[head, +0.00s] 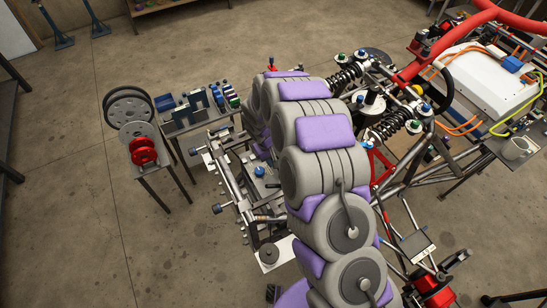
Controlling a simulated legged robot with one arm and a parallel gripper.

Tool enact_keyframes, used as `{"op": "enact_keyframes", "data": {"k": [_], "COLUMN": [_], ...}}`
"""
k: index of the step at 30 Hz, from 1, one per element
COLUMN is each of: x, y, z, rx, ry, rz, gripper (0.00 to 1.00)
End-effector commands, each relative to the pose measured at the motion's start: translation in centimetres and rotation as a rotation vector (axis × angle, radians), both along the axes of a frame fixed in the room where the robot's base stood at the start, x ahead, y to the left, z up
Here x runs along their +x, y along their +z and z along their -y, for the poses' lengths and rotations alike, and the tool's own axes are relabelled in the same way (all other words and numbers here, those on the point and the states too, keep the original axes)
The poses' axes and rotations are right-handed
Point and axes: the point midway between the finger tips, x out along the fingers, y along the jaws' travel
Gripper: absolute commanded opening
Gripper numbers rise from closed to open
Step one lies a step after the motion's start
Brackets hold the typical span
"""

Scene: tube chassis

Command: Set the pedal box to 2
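A metal rail assembly (240,195) with round knobs and a blue knob (259,171) lies left of my arm, at the front end of the tube chassis (405,180). It may be the pedal box, but I cannot tell for certain. No position number is readable on it. My grey and purple arm rises through the middle of the view and covers part of this assembly and of the chassis. My gripper is hidden behind the arm links, so neither its fingers nor anything in them shows.
A small table (205,122) with blue and grey parts stands left of the rail assembly. Beside it, a stand (155,172) holds dark wheels, a grey disc and a red part (143,151). Red tubes (492,14) and a white box (485,80) are right. Floor at lower left is clear.

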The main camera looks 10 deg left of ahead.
Motion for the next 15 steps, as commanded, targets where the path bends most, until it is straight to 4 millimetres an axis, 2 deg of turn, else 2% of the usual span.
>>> {"op": "enact_keyframes", "data": {"k": [10,15], "x": [0.0,-0.1], "y": [0.2,2.1], "z": [-0.2,-0.6], "rx": [-0.001,0.002], "ry": [0.0,0.001], "rz": [0.001,0.005], "gripper": [0.4,0.4]}}
